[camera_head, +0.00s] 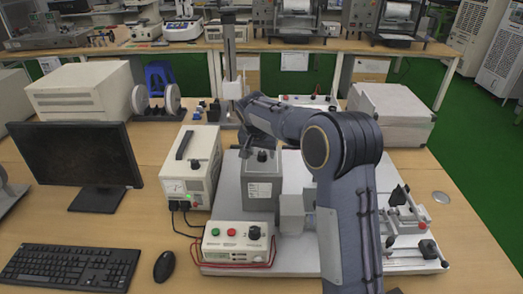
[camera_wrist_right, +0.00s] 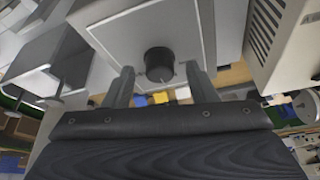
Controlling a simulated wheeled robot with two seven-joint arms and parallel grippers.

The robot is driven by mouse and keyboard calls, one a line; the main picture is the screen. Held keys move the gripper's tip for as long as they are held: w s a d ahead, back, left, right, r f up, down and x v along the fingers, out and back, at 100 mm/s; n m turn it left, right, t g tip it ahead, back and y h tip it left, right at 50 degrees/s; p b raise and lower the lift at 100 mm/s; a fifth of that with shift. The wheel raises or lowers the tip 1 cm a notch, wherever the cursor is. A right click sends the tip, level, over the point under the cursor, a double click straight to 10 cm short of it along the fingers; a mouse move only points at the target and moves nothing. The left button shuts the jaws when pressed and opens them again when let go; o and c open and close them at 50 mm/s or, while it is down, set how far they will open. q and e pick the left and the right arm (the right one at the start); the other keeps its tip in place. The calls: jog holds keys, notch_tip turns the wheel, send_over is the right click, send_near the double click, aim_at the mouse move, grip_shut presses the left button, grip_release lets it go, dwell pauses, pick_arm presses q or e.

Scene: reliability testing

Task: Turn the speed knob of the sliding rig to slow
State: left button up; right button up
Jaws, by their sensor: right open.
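The sliding rig stands on a pale base plate (camera_head: 228,190) in the middle of the table. A grey box (camera_head: 262,190) on it carries a black round knob (camera_head: 262,156). In the right wrist view this knob (camera_wrist_right: 158,64) sits on a light grey panel (camera_wrist_right: 120,38). My right gripper (camera_wrist_right: 160,72) is open, one finger on each side of the knob; I cannot tell whether they touch it. A control box (camera_head: 225,256) in front has red and green buttons and another black knob (camera_head: 254,233). No speed marks are readable. My left gripper is not in view.
A white power unit (camera_head: 190,165) with cables stands left of the rig. A monitor (camera_head: 78,155), keyboard (camera_head: 70,268) and mouse (camera_head: 164,266) are at the left. A clamp fixture (camera_head: 405,220) is at the right. My right arm hides part of the rig.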

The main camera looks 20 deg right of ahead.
jog(key=c, duration=1)
jog(key=shift+n, duration=0.3)
jog(key=shift+d+n+y, duration=0.1)
jog(key=shift+n+y, duration=0.2)
jog(key=shift+n, duration=0.6)
jog(key=n+t+y, duration=0.1)
jog(key=n, duration=0.1)
jog(key=shift+s+d+n, duration=0.1)
jog(key=shift+n, duration=0.2)
jog(key=n+y, duration=0.1)
jog(key=n, duration=0.2)
jog(key=shift+d+r+p, duration=0.1)
jog(key=shift+p, duration=0.25)
jog(key=shift+n+y+p, duration=0.45)
jog(key=shift+n+y, duration=0.35)
jog(key=shift+n, duration=1.1)
